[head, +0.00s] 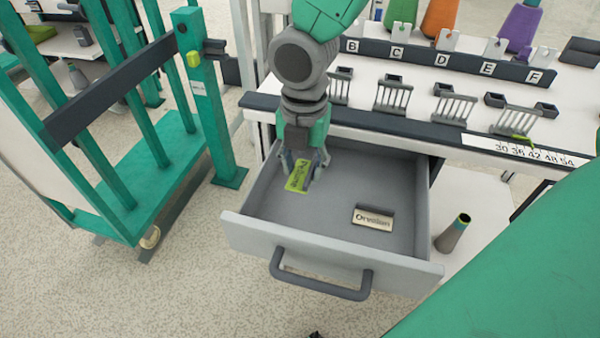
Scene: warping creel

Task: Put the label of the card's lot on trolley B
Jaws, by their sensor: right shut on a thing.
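My right gripper (305,172) reaches down into the open grey drawer (335,262). It is shut on a yellow-green label (297,181) with dark writing that I cannot read, near the drawer's left side. A beige label (373,219) that seems to read "Orvellan" lies in the drawer, right of the gripper and apart from it. A green trolley (165,165) stands at the left, with a dark crossbar and a post (207,120). I cannot read a trolley letter on it. I cannot make out the card. My left gripper is out of view.
The white table (420,105) above the drawer carries wire racks (395,95), a lettered dark rail (445,60) and a number strip (530,150). A dark cone (453,233) stands right of the drawer. Open floor (130,290) lies at lower left.

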